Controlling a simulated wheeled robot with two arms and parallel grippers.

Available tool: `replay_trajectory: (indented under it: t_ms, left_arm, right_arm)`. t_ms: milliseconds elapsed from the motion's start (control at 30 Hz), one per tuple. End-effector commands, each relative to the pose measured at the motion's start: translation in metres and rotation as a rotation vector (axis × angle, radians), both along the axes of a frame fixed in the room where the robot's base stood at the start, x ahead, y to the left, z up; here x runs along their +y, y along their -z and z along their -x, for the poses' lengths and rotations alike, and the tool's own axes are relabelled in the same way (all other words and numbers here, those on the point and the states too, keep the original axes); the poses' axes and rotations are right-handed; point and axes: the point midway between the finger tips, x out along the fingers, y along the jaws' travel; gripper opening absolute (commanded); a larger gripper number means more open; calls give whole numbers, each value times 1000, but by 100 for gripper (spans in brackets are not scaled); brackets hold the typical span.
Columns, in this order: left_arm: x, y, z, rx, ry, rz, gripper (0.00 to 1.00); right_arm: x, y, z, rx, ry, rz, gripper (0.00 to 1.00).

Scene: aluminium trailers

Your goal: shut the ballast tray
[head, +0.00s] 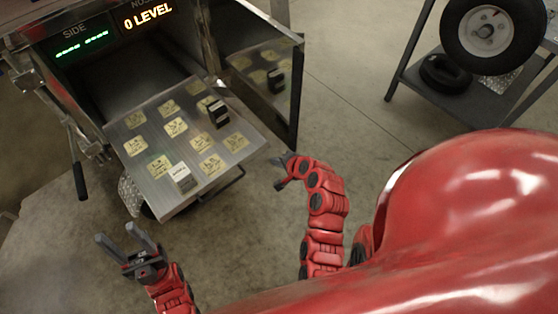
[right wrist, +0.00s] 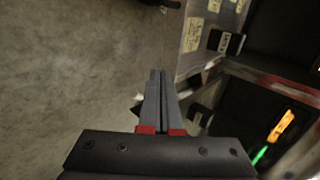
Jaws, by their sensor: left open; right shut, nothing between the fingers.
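The ballast tray (head: 151,127) is a metal plate pulled out of the trailer's open compartment (head: 115,90). It bears yellow labels in rows and two small blocks: a black one with a pale side (head: 217,114) and a white-topped one (head: 181,176) near the front. A bar handle (head: 232,186) shows below its front edge. My left gripper (head: 115,232) is open and empty, in front of the tray's near left corner, apart from it. My right gripper (head: 281,161) is shut and empty beside the tray's right front corner. The right wrist view shows its closed fingers (right wrist: 160,95) and part of the tray (right wrist: 186,66).
A shiny open door (head: 286,95) stands right of the tray and mirrors it. A dark lever (head: 78,175) hangs at left. A rack with a wheel (head: 485,31) stands far right. The floor between is clear.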

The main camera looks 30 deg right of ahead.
Motion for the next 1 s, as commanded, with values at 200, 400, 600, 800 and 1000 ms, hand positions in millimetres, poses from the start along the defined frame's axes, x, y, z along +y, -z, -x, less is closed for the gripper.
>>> replay_trajectory:
  t_ms: [200, 400, 600, 800, 1000]
  left_arm:
    - [0, -4, 0, 0, 0, 0, 50]
    - [0, -9, 0, 0, 0, 0, 50]
    - [0, -13, 0, 0, 0, 0, 50]
    - [0, -13, 0, 0, 0, 0, 50]
    - [0, -13, 0, 0, 0, 0, 50]
  right_arm:
    - [7, 24, -25, 2, -2, 1, 0]
    - [13, 35, -49, 2, -2, 1, 0]
    - [19, 36, -69, 1, 0, 2, 0]
    - [20, 37, -76, 0, 2, 2, 0]
    - [20, 37, -76, 0, 2, 2, 0]
